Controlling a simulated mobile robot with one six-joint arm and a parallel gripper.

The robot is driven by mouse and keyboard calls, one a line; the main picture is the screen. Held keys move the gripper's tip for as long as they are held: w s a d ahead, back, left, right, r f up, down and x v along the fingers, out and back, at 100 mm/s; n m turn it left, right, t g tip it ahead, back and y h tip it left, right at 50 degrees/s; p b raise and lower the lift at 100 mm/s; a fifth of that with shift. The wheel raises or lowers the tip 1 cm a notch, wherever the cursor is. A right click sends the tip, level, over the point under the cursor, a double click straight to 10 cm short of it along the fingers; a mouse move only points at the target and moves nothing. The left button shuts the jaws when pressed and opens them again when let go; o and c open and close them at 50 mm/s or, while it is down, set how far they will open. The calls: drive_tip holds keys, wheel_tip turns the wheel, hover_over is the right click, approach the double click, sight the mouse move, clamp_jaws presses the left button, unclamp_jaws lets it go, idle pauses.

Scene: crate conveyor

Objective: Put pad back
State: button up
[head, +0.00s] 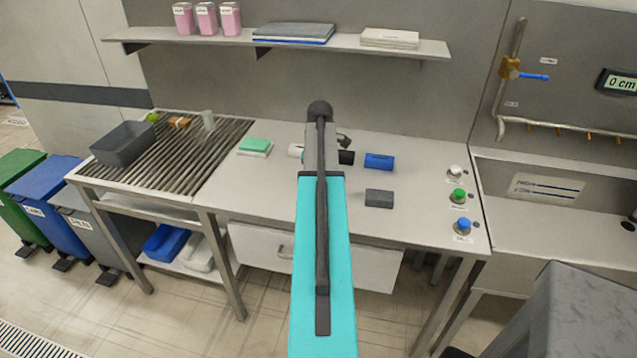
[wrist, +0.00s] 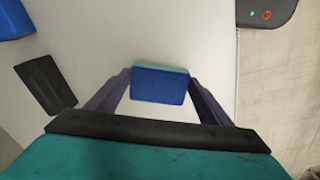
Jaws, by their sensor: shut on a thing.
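In the wrist view a small block-like pad (wrist: 158,86), blue on its near face with a thin green strip along its far edge, sits between the two dark fingers of my gripper (wrist: 158,92). My gripper is shut on it. Bare pale table surface shows around the pad; I cannot tell whether it touches the table. In the head view my arm hides the held pad and most of the gripper. A green and white pad (head: 256,146) lies on the table left of my arm.
A blue block (head: 380,161) and a dark grey block (head: 379,198) lie right of my arm. Three buttons (head: 458,196) line the table's right end. A grey bin (head: 123,146) stands on the slatted rack at left. A shelf (head: 350,44) runs above the table.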

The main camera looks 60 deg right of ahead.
drive_tip(key=shift+f, duration=0.5)
drive_tip(key=shift+f, duration=0.1)
drive_tip(key=o, duration=1)
drive_tip(key=shift+r+b, duration=1.25)
drive_tip(key=shift+r, duration=4.9)
drive_tip(key=shift+r, duration=0.1)
